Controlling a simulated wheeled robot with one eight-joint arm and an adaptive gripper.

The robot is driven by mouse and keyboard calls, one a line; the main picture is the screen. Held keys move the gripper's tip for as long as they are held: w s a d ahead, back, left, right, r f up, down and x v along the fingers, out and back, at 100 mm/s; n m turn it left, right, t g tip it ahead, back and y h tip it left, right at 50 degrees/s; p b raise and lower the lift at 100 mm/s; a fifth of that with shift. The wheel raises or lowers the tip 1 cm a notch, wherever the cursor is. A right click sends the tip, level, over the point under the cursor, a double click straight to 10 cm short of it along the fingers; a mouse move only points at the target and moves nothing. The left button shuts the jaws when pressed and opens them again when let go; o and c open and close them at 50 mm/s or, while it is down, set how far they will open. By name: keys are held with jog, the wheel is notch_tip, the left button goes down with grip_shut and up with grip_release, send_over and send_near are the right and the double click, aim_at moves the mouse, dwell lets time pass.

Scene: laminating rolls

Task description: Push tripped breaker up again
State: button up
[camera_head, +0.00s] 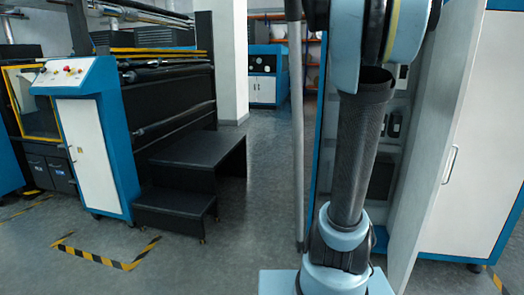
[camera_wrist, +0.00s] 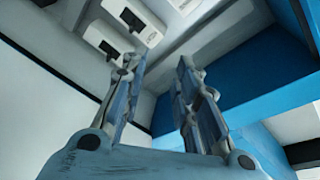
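White breakers with black switches show at the top of the wrist view. One breaker (camera_wrist: 112,42) is just beyond my left fingertip, and another breaker (camera_wrist: 134,18) is above it. A third white unit (camera_wrist: 184,5) is cut off at the top edge. I cannot tell which breaker is tripped. My gripper (camera_wrist: 158,64) has its two fingers apart with nothing between them. The left finger overlaps the nearest breaker in the picture; I cannot tell whether it touches. In the head view the open electrical cabinet (camera_head: 393,123) is partly behind my arm, and my gripper is hidden.
The cabinet's open door (camera_head: 428,160) stands close to the right of my arm, beside a white and blue cabinet (camera_head: 486,150). A grey pole (camera_head: 297,130) rises at the left. Black steps (camera_head: 200,150) and a laminating machine (camera_head: 95,140) stand farther left, with open floor between.

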jog(key=s+a+f+n+y, duration=0.3)
jog(key=a+f+n+y, duration=0.3)
jog(key=a, duration=0.5)
jog(key=s+a+f+n+y, duration=0.45)
jog(key=a+f, duration=0.25)
jog(key=a, duration=0.4)
jog(key=s+a+f+n+g+y, duration=0.1)
jog(key=s+a+f+n+g, duration=0.15)
jog(key=s+a+f, duration=0.4)
jog(key=s+a+f+n+g+y, duration=0.15)
jog(key=s+f+g, duration=0.25)
jog(key=f, duration=0.5)
jog(key=s+d+f+n+g+h, duration=0.1)
jog(key=s+d+f+g+h, duration=0.1)
jog(key=s+f, duration=0.7)
jog(key=s+d+f+n+g+h, duration=0.2)
jog(key=s+f+g, duration=0.3)
jog(key=s+f, duration=0.5)
jog(key=s+d, duration=0.1)
jog(key=s, duration=0.1)
jog(key=shift+s+d+f+h, duration=0.25)
jog(key=shift+s+d+h, duration=0.05)
jog(key=shift+d, duration=0.05)
jog(key=shift+a, duration=0.1)
